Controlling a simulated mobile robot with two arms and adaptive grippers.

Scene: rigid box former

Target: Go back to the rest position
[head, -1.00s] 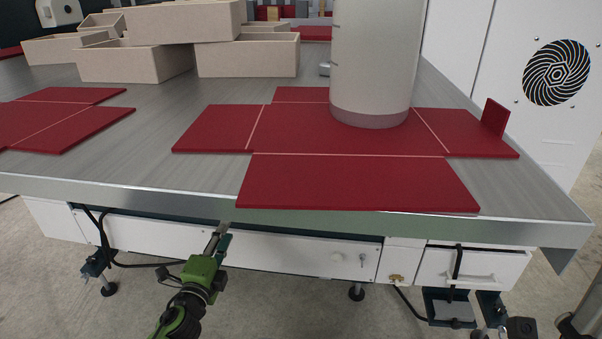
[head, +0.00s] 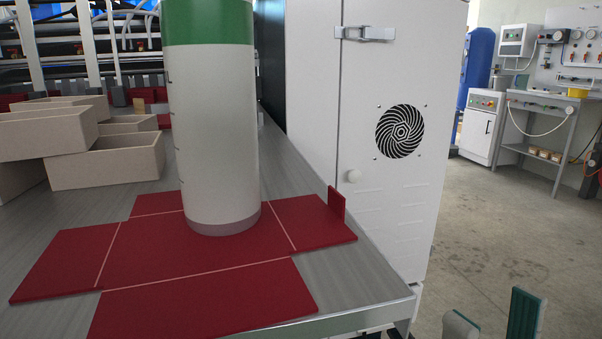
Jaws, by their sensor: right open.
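My right gripper (head: 492,324) shows at the bottom right, its two green-and-grey fingers apart with nothing between them. It is over the floor, to the right of the metal table (head: 372,311) and clear of it. My left gripper is out of view. On the table lies a flat red box blank (head: 165,255) with fold lines; one small flap at its right end stands upright. A pale cylinder (head: 212,130) with a green upper band stands on the blank's middle.
Pale open boxes (head: 110,165) are piled at the table's left. A tall white cabinet (head: 385,200) with a round vent stands behind the table's right edge. Open floor (head: 500,230) lies to the right, with a grey workbench (head: 540,105) beyond.

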